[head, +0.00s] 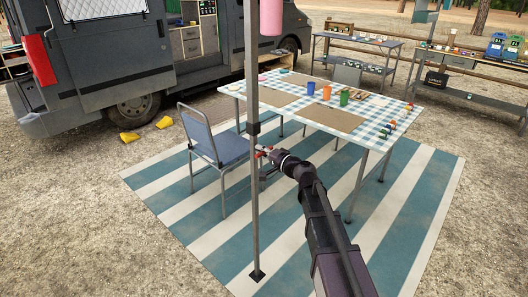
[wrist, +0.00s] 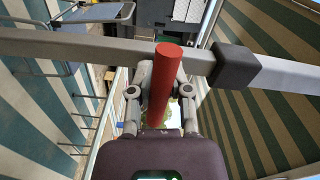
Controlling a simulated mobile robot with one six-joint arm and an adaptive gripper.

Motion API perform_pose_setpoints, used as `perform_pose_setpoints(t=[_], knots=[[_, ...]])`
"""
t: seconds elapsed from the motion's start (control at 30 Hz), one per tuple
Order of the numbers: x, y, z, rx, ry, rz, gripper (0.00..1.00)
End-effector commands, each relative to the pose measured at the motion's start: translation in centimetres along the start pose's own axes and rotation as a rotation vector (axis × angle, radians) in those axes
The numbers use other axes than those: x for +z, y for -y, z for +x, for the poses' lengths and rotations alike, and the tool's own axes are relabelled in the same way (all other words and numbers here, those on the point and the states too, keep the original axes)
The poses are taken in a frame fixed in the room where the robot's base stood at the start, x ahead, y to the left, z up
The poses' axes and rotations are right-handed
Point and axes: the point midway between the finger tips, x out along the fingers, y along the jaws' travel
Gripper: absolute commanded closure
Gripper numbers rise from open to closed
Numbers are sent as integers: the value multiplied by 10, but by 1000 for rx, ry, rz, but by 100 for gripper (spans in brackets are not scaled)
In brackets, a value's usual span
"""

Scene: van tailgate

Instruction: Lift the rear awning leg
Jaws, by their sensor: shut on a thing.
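The rear awning leg (head: 254,200) is a thin grey upright pole with a black collar (head: 252,129). Its dark foot (head: 257,275) rests on the striped mat. In the wrist view the leg (wrist: 100,47) runs across the picture, with the black collar (wrist: 236,66) right of centre. A red cylindrical handle (wrist: 165,85) stands out in front of the leg. My gripper (head: 265,155) is beside the leg, just below the collar. In the wrist view my gripper (wrist: 160,92) has a finger on each side of the red handle and is shut on it. The fingertips are partly hidden behind the handle.
A blue folding chair (head: 216,145) stands close to the left of the leg. A table (head: 350,140) with a checked cloth, cups and mats is behind my arm. The striped mat (head: 190,208) is clear in front. A pink object (head: 271,17) is beside the leg's upper part.

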Motion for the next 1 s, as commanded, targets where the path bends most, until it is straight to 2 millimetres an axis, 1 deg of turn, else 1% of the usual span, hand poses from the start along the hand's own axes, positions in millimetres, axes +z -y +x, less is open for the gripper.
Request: perform_pose_setpoints(t=[0.1, 0.13, 0.2, 0.67, 0.87, 1.0], knots=[[-3, 2, 2, -7, -6, 7, 100], [-3, 2, 2, -6, -6, 7, 67], [-3, 2, 2, -6, -6, 7, 49], [-2, 1, -2, -4, -4, 5, 49], [-1, 1, -16, -3, -4, 5, 49], [0, 1, -34, -3, -5, 5, 49]])
